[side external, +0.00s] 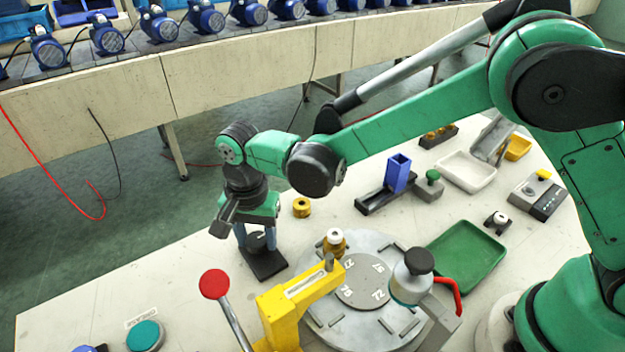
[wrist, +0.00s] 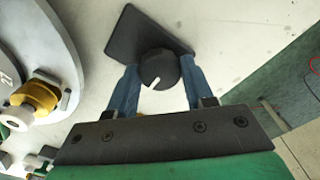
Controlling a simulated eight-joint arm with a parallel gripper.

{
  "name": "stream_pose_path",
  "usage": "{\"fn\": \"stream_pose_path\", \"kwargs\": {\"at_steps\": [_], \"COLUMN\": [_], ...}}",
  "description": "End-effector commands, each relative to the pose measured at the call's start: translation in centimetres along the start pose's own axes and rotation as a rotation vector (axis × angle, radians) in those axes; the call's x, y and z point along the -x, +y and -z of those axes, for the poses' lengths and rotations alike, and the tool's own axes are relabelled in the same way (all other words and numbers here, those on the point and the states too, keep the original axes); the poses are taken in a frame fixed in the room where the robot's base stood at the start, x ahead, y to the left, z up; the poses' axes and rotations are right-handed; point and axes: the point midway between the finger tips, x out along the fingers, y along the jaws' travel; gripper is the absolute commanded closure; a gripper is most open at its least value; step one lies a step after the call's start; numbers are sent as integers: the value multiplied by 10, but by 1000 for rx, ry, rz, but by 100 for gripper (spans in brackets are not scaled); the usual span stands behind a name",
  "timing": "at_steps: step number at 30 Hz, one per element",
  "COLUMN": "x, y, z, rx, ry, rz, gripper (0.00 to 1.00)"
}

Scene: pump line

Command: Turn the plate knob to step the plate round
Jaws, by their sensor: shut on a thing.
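The plate knob (wrist: 158,69) is a round black knob with a white pointer mark, on a dark base plate (wrist: 132,28). In the side view, the base (side external: 266,265) stands near the table's far edge. My gripper (side external: 257,236) points down over it. In the wrist view, the two blue fingers of my gripper (wrist: 160,76) stand on either side of the knob and hold it. The round grey plate (side external: 316,308) with numbers lies right of the knob in the side view; its edge shows at left in the wrist view (wrist: 52,22).
A yellow clamp (side external: 290,303) with a red ball lever (side external: 214,284) stands at the plate's near side. A brass fitting with a white cap (side external: 335,243) sits on the plate.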

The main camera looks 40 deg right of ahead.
Motion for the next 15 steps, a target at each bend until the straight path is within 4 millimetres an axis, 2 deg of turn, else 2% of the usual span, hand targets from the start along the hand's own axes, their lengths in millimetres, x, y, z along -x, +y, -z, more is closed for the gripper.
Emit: {"fn": "stream_pose_path", "kwargs": {"at_steps": [8,15], "x": [0,0], "y": [0,0], "z": [0,0], "rx": [132,343], "ry": [0,0], "rz": [-2,-2], "gripper": [100,100]}}
